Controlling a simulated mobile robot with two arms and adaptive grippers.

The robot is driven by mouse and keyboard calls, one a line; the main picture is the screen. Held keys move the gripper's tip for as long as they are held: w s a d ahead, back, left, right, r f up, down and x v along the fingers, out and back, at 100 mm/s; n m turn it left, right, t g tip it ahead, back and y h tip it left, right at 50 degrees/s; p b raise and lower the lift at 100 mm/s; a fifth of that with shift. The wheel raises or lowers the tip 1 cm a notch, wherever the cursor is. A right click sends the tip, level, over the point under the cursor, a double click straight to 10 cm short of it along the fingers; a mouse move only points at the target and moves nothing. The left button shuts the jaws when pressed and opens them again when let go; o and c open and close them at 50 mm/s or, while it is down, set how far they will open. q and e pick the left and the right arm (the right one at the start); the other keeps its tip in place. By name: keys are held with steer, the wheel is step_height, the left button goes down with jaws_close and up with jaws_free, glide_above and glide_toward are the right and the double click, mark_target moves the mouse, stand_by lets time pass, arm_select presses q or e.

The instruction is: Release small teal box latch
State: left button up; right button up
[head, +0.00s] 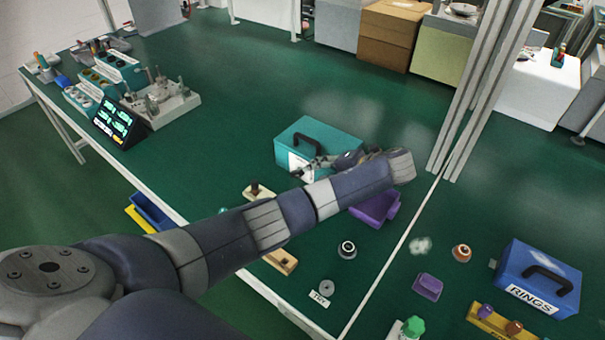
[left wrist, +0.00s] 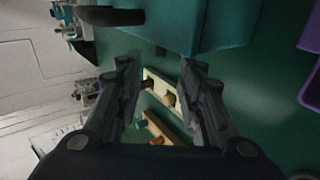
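The small teal box (head: 322,134) stands on the green table in the head view, with a dark handle on its lid and a pale label on its front. My left arm reaches across from the left. Its gripper (head: 310,171) is at the front of the box, near the label, and partly covers that face. In the left wrist view the box (left wrist: 185,25) fills the top, beyond the fingertips. The two fingers (left wrist: 158,75) are spread apart with nothing between them. The latch cannot be made out. Whether a fingertip touches the box cannot be told. My right gripper is not in view.
A purple bin (head: 376,207) stands just right of my forearm. Wooden peg boards (head: 281,261) lie in front of the box. A blue box labelled RINGS (head: 540,278) stands at the right. A black display (head: 119,123) and a metal fixture (head: 162,102) stand left. Table behind the box is clear.

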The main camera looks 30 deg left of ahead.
mark_target(301, 175)
arm_select(q)
steer(key=x, duration=0.9)
steer(key=shift+a+f, duration=0.1)
steer(key=shift+a, duration=0.1)
steer(key=shift+c, duration=0.6)
jaws_close()
